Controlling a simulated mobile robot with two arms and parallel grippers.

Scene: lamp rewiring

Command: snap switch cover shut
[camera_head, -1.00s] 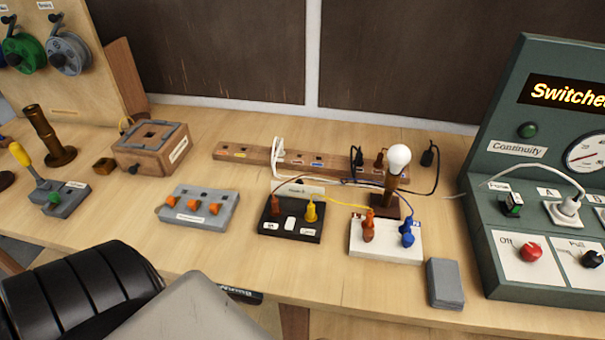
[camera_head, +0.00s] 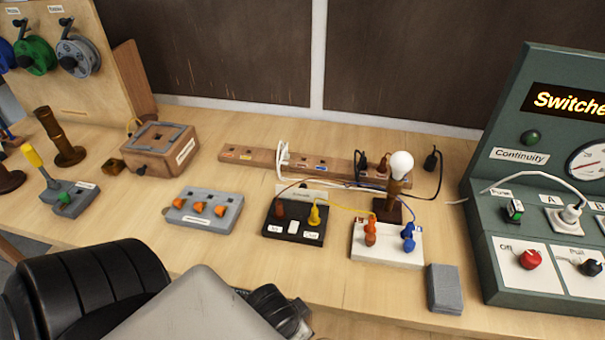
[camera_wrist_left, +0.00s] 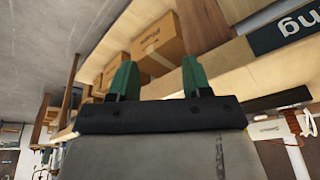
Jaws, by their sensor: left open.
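The black switch base (camera_head: 295,223) sits on the bench in the middle of the head view, with a red-brown plug (camera_head: 279,209) and a yellow plug (camera_head: 314,215) standing in it. A small pale upright panel (camera_head: 302,193) with a label shows at its back edge; I cannot tell whether it is the raised cover. My left arm comes in low at the left, in front of the bench edge and apart from the base. My left gripper (camera_wrist_left: 158,80) shows two green fingertips spread apart, with nothing between them. My right gripper is out of view.
A white lamp block (camera_head: 387,244) with orange and blue plugs stands right of the base, a bulb (camera_head: 401,164) behind it. A grey slab (camera_head: 445,288), a grey terminal block (camera_head: 204,208) and the green test panel (camera_head: 515,215) flank them. Thin wires arch above the base.

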